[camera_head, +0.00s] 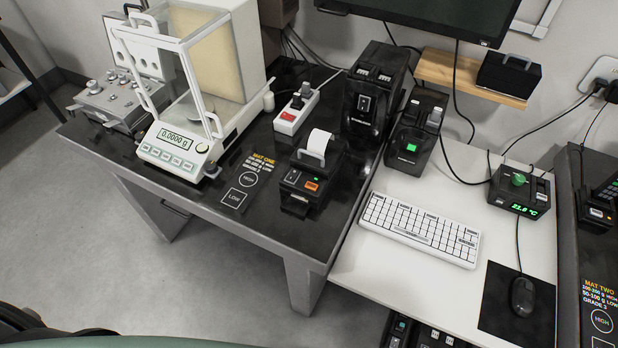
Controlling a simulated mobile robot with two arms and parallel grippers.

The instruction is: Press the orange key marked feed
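A small black printer (303,190) with a paper roll (318,146) stands on the dark table near its front right corner. An orange key (312,185) sits on its sloped front face, to the right of a dark key with a small green mark. The lettering on the orange key is too small to read. Nothing touches or covers the key. Neither of my grippers shows in the head view.
A glass-doored balance (185,150) stands left of the printer, with a black mat marked MAT ONE (241,184) between them. A power strip (297,110) and black devices stand behind. A keyboard (420,228) lies on the white table at right. Another device with an orange key (598,214) shows at the right edge.

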